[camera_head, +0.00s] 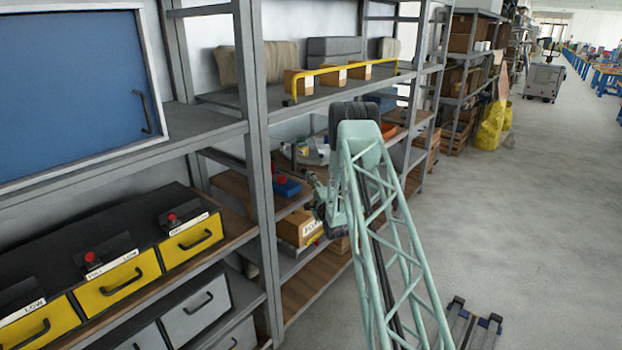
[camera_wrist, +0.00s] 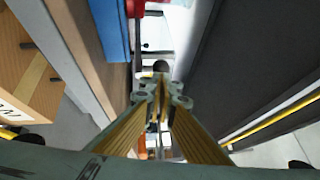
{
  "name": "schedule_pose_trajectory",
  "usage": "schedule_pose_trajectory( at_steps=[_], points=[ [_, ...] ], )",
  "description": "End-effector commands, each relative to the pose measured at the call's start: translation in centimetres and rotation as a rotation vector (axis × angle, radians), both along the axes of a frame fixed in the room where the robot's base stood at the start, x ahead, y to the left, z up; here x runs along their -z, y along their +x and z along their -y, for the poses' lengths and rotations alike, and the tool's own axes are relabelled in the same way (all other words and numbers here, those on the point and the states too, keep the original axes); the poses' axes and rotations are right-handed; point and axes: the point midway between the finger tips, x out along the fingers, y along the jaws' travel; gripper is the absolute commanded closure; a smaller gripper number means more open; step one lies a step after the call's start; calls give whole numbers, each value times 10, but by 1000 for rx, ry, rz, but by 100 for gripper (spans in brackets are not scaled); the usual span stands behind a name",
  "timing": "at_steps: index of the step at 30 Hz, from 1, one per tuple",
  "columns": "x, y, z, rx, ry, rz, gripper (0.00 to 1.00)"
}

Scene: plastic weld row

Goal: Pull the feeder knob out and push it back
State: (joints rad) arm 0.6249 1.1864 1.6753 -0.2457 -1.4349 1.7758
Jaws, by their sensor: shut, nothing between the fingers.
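My gripper (camera_head: 314,184) is at the middle shelf bay in the head view, in front of the shelf's open side. In the wrist view my gripper (camera_wrist: 160,88) has its fingers together with nothing between them. A small dark round knob (camera_wrist: 160,66) shows just beyond the fingertips; I cannot tell whether they touch it or whether it is the feeder knob. A blue block (camera_head: 287,188) with a red part on top (camera_head: 282,169) sits on the shelf left of my gripper. The blue block also shows at upper left in the wrist view (camera_wrist: 110,28).
Grey shelf posts (camera_head: 257,150) and a yellow rail (camera_head: 345,68) stand close around my arm. Yellow drawers (camera_head: 120,283) with red knobs are at lower left. Cardboard boxes (camera_head: 300,228) are on the shelf below my gripper. The aisle floor (camera_head: 540,200) at right is mostly clear.

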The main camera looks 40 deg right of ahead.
Motion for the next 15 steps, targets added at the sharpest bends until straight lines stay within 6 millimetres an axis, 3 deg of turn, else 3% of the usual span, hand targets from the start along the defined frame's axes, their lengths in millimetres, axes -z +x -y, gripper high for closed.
schedule_pose_trajectory(
  at_steps=[15],
  points=[
    [2, 57, -13, -2, -1, 2, 100]
  ],
)
